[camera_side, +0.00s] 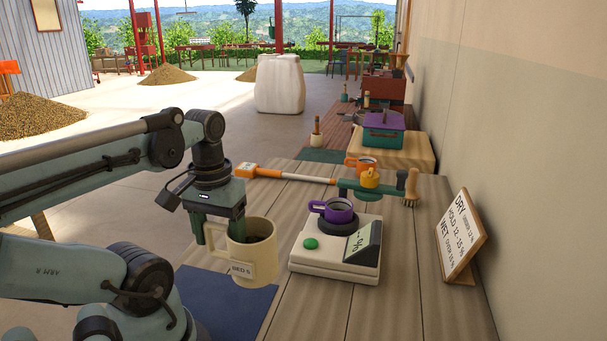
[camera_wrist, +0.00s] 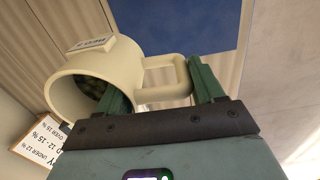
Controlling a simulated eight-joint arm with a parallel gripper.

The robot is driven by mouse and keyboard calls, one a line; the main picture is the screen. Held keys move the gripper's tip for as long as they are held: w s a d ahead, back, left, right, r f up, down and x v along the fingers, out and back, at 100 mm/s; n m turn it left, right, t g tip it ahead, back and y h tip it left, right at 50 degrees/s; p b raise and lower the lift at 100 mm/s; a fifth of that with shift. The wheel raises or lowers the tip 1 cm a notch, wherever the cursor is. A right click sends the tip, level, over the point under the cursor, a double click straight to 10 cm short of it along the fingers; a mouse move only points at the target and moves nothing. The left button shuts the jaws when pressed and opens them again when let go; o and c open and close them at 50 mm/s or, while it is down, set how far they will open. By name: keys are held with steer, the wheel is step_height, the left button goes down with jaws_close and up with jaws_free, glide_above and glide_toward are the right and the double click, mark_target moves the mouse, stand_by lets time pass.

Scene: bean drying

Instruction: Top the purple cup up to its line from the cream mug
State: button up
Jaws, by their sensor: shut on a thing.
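The cream mug (camera_side: 262,262) with a "BED 5" label is held by my gripper (camera_side: 226,238) at its handle, left of the scale. It looks roughly upright, and I cannot tell whether its base touches anything. In the wrist view the cream mug (camera_wrist: 125,62) shows dark contents inside, with my gripper's fingers (camera_wrist: 162,88) around the handle. The purple cup (camera_side: 331,214) stands upright on the black plate of a white scale (camera_side: 318,259), right of the mug. Its inside looks dark. Its line and fill level are too small to make out.
A sign (camera_side: 460,236) stands at right. Bare wooden table (camera_side: 425,300) lies right of the scale. A blue mat (camera_side: 235,315) lies below the mug.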

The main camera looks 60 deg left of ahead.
steer(key=shift+s+a+f, duration=0.9)
steer(key=shift+a+f, duration=0.5)
steer(key=shift+f, duration=0.2)
steer(key=shift+s+a+f, duration=0.95)
steer(key=shift+a+f, duration=0.5)
steer(key=shift+f, duration=0.2)
steer(key=shift+s+a+f, duration=0.9)
steer(key=shift+a+f, duration=0.5)
steer(key=shift+f, duration=0.2)
steer(key=shift+f, duration=0.15)
steer(key=o, duration=1.4)
steer(key=shift+r, duration=5.85)
steer(key=w+d+f+m+t+y, duration=0.2)
steer(key=w+d+m+t, duration=0.3)
steer(key=w, duration=0.9)
steer(key=w+d+m, duration=0.1)
steer(key=w+d, duration=0.1)
steer(key=d, duration=0.2)
steer(key=w+d+m+t+h, duration=0.1)
steer(key=w+d, duration=0.1)
steer(key=d, duration=0.2)
steer(key=w+d+m+t+h, duration=0.1)
steer(key=w+d, duration=0.1)
steer(key=d, duration=0.2)
steer(key=shift+w+d+m, duration=0.15)
steer(key=shift+d+m, duration=0.15)
steer(key=shift+d, duration=0.05)
